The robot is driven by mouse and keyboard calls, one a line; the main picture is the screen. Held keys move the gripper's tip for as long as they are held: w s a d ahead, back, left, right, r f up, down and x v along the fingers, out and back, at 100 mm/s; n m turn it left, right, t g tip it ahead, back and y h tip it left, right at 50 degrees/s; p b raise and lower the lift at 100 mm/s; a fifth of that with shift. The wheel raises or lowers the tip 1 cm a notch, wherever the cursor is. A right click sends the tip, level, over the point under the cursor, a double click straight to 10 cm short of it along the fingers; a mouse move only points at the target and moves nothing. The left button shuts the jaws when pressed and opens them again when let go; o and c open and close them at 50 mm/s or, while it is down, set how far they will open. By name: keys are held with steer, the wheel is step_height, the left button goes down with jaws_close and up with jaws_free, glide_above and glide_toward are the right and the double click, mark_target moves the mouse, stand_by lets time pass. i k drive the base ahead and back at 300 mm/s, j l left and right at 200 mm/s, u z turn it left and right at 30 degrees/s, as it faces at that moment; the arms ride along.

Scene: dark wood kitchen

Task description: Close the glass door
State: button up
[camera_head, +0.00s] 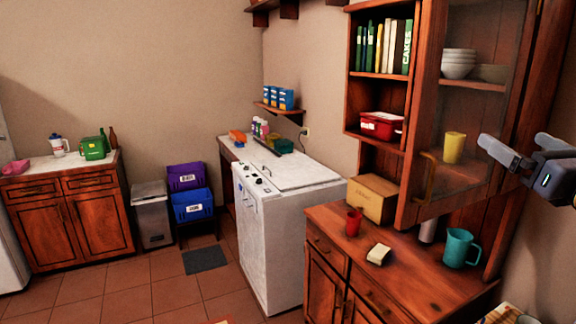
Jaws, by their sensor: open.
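The glass door (480,112) belongs to the tall dark wood cabinet at the right. It has a wooden frame and a curved handle (425,180) on its left edge. It appears to stand open, its handle edge swung out from the cabinet. White bowls (459,64) and a yellow cup (453,147) show through the glass. My gripper (519,146) is at the right edge of the view, to the right of the door. Its two fingers are apart, with nothing seen between them. It is away from the handle; whether it touches the frame cannot be told.
Below the door, the wooden counter (400,285) carries a teal jug (459,247), a red cup (353,222) and a cardboard box (372,198). Open shelves with books (384,46) stand left of the door. A white appliance (280,230) stands farther left. Tiled floor (160,290) is clear at the front left.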

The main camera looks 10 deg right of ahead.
mark_target(412, 211)
steer(key=i+j+u, duration=0.2)
steer(key=i+j, duration=0.15)
steer(key=j, duration=0.2)
steer(key=i+j+u, duration=0.2)
steer(key=i+j, duration=0.15)
steer(key=i+j+z, duration=0.15)
steer(key=i, duration=0.15)
steer(key=i+z, duration=0.5)
steer(key=i+j+z, duration=0.1)
steer(key=i+z, duration=0.55)
steer(key=z, duration=0.3)
steer(key=l, duration=0.4)
